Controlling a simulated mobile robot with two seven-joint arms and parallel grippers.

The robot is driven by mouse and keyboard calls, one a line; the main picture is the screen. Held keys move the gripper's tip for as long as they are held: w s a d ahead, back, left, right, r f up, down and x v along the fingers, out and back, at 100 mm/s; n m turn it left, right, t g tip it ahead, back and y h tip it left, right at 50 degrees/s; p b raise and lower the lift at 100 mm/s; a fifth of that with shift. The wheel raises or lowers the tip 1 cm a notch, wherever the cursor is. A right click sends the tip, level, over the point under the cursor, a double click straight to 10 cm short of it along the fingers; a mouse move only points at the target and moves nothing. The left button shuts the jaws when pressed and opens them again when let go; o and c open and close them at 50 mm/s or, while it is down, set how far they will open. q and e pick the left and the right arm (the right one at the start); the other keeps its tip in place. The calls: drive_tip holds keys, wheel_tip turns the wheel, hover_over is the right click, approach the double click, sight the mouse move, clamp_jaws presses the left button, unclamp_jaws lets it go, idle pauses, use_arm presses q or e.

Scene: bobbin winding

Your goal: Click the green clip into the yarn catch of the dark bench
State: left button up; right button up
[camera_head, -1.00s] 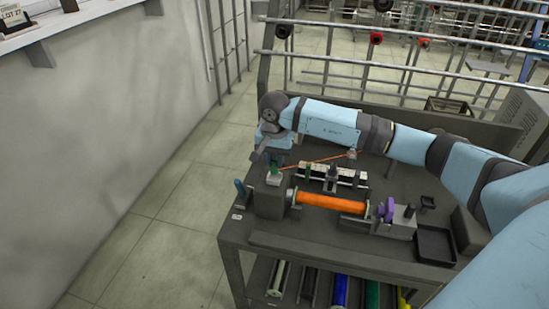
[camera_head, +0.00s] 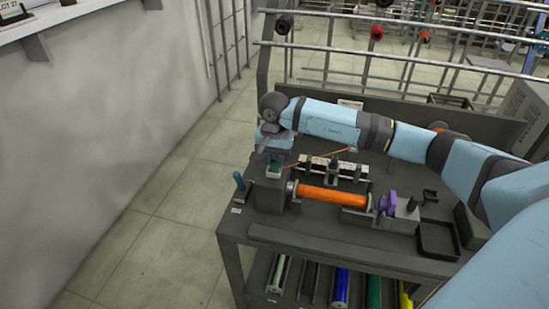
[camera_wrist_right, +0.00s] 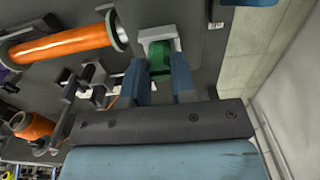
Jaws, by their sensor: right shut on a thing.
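The green clip (camera_wrist_right: 158,56) is between the two blue fingers of my right gripper (camera_wrist_right: 160,78), which is shut on it. In the wrist view the clip's far end is at the pale yarn catch (camera_wrist_right: 155,36), overlapping its opening; whether it is fully seated I cannot tell. In the head view my right gripper (camera_head: 275,160) points down over the catch (camera_head: 273,176), at the left end of the dark bench (camera_head: 310,238). The clip is mostly hidden there by the fingers. My left gripper is not in view.
An orange bobbin (camera_head: 332,197) lies to the right of the catch, with a purple handle (camera_head: 388,203) at its far end. A thin orange yarn (camera_head: 325,155) runs behind it. An empty black tray (camera_head: 437,240) sits at right.

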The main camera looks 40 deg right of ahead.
drive_tip(key=o, duration=0.9)
